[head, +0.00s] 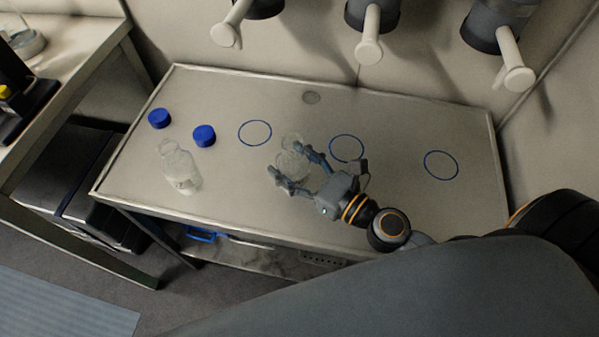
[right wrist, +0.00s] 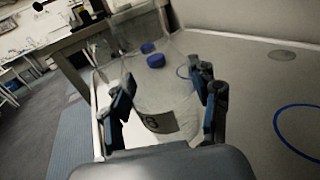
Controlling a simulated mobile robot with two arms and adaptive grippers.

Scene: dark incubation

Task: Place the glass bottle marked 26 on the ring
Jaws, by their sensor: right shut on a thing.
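A clear glass bottle (head: 291,141) is between the fingers of my right gripper (head: 285,160), which is shut on it over the middle of the table. In the right wrist view the bottle (right wrist: 165,98) fills the space between the fingers, and its dark label (right wrist: 160,122) shows only part of a number, perhaps a 6. I cannot tell whether its base touches the table. Three blue rings lie on the table: a left ring (head: 255,133), a middle ring (head: 347,148) just right of the gripper, and a right ring (head: 441,165). My left gripper is not in view.
A second glass bottle (head: 180,168) stands on the left of the table (head: 240,200). Two blue caps, one (head: 159,118) farther left and one (head: 204,135), lie behind it. Grey fixtures with pale handles (head: 369,48) hang on the back wall. The table's right end is clear.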

